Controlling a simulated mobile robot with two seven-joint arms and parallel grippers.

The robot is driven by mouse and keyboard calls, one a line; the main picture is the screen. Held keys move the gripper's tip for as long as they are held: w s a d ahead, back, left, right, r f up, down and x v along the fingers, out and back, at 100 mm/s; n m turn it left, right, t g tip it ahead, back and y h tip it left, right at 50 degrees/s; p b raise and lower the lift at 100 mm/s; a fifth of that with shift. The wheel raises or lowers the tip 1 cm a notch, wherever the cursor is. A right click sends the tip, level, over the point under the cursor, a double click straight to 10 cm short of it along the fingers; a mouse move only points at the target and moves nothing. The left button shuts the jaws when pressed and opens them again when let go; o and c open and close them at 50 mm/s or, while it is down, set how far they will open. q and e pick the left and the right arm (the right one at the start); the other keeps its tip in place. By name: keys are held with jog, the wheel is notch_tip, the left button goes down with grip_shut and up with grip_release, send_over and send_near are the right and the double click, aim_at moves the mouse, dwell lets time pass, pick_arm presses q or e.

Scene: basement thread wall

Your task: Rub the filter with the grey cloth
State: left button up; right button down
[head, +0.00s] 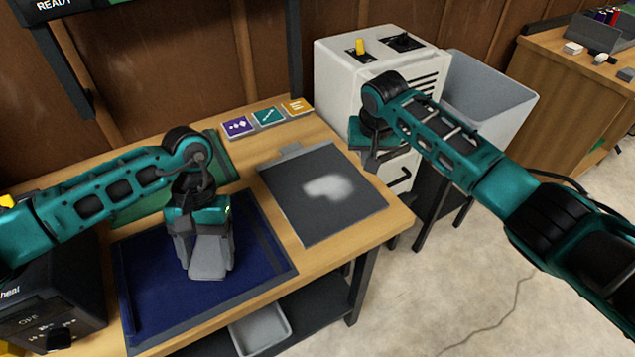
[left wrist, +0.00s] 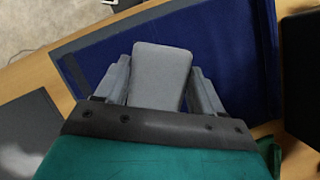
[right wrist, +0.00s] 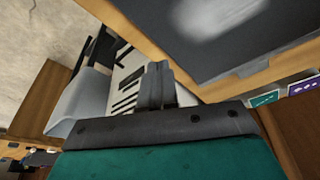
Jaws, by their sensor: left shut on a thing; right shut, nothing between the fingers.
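The filter (head: 315,222) is a flat dark grey panel on the right part of the bench, with a pale dusty patch (head: 328,187) near its middle. It also shows in the right wrist view (right wrist: 250,50). The grey cloth (head: 209,262) is a folded-looking block in my left gripper (head: 205,250), over the blue tray, left of the filter. In the left wrist view the cloth (left wrist: 161,75) sits between the two fingers. I cannot tell whether it touches the tray. My right gripper (head: 376,160) is shut and empty, beyond the filter's right edge; its fingers meet in the right wrist view (right wrist: 158,85).
The blue tray (head: 145,275) has a raised rim. Colored cards (head: 268,117) lie along the bench's back edge. A white cabinet (head: 335,70) and a grey bin (head: 490,90) stand right of the bench. A dark device (head: 50,300) stands at the left.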

jog(key=shift+r, duration=0.5)
